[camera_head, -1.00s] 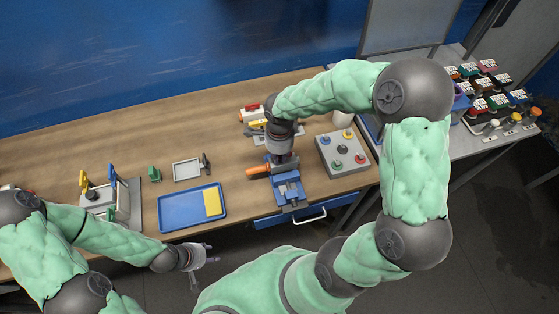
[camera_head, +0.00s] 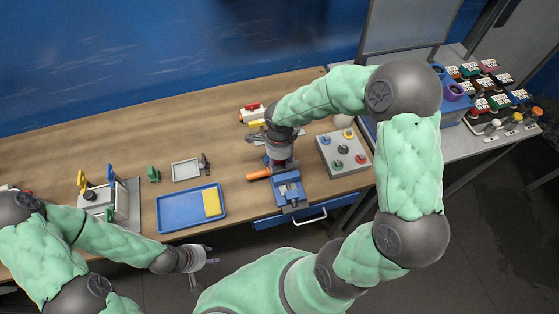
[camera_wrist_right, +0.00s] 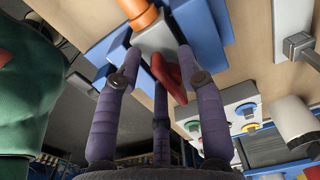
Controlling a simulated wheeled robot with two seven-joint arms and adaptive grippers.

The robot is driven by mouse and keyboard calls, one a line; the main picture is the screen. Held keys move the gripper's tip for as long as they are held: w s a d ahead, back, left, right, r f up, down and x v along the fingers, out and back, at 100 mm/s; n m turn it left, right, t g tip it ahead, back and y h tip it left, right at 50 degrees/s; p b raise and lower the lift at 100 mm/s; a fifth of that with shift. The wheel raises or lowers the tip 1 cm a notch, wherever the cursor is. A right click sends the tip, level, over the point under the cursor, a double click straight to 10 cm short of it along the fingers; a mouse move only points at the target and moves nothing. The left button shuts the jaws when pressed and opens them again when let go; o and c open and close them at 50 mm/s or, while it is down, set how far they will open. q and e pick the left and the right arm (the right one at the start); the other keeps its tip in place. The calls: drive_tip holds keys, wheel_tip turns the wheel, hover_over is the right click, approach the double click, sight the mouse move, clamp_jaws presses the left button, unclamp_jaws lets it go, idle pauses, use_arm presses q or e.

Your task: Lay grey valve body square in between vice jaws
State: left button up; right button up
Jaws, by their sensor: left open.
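The blue vice (camera_head: 288,190) stands at the table's front edge; its blue parts also fill the top of the right wrist view (camera_wrist_right: 205,22). My right gripper (camera_head: 280,163) is at the vice's back end, pointing down. In the right wrist view its purple fingers (camera_wrist_right: 159,62) are closed around the grey valve body (camera_wrist_right: 155,38). An orange cylinder (camera_wrist_right: 143,15) adjoins the body, and a red piece (camera_wrist_right: 168,77) shows between the fingers. The orange cylinder (camera_head: 258,174) sticks out left of the vice. Whether the body touches the jaws is hidden. My left gripper (camera_head: 205,256) is open and empty before the table.
A blue tray (camera_head: 178,211) with a yellow block (camera_head: 211,203) lies left of the vice. A grey button box (camera_head: 343,153) stands close on its right. A small white tray (camera_head: 186,170) and a red-and-white item (camera_head: 252,114) lie behind. The table's back left is clear.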

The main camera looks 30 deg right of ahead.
sight(280, 167)
drive_tip(key=shift+r+p, duration=0.3)
drive_tip(key=shift+r, duration=0.25)
wheel_tip(280, 167, up, 11)
drive_tip(key=p, duration=0.1)
drive_tip(key=shift+r+p, duration=0.15)
drive_tip(key=shift+p, duration=0.15)
drive_tip(key=shift+s, duration=0.1)
